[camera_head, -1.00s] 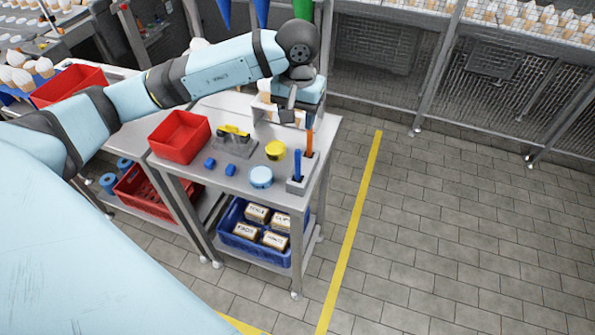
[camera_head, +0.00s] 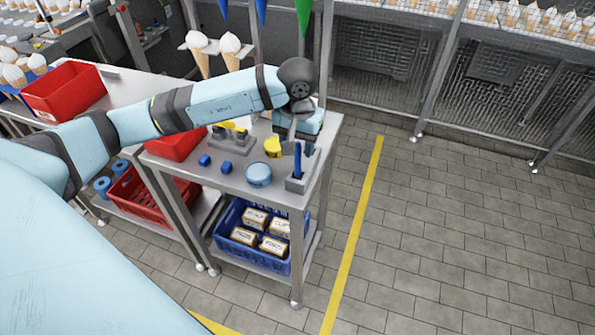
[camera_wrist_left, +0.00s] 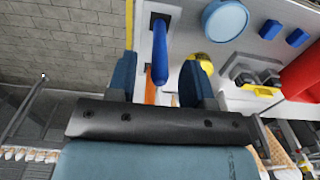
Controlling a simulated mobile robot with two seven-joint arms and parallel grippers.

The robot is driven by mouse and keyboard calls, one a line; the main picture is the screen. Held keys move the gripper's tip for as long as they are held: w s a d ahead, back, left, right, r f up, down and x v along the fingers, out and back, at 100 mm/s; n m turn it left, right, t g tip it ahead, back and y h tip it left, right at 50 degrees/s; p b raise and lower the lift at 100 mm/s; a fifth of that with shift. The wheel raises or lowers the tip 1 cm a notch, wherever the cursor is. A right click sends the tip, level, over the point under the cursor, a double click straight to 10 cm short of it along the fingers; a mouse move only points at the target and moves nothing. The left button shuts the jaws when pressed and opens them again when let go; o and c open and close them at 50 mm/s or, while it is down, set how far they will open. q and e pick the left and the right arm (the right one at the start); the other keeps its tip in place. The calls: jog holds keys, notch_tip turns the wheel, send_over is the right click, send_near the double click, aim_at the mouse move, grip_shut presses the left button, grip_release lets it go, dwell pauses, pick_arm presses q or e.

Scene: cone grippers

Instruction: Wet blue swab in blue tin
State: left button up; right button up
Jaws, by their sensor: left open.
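My left gripper (camera_head: 298,142) is open, pointing down over the holder. In the left wrist view, the blue swab (camera_wrist_left: 160,55) shows in the gap between the open fingers (camera_wrist_left: 159,78); I cannot tell whether they touch it. An orange swab (camera_wrist_left: 150,93) is mostly hidden behind it. My right gripper is out of view.
A yellow tin (camera_head: 272,147) stands behind the blue tin. Two small blue pieces (camera_head: 226,168) lie to its left. A red bin (camera_head: 172,146) and a grey fixture (camera_head: 232,143) are farther back. A blue crate (camera_head: 237,250) sits on the lower shelf. Floor to the right is clear.

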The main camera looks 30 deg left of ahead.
pick_arm(q)
jog(key=shift+c, duration=0.2)
grip_shut()
jog(key=shift+r+p, duration=1.1)
jog(key=shift+r, duration=2.45)
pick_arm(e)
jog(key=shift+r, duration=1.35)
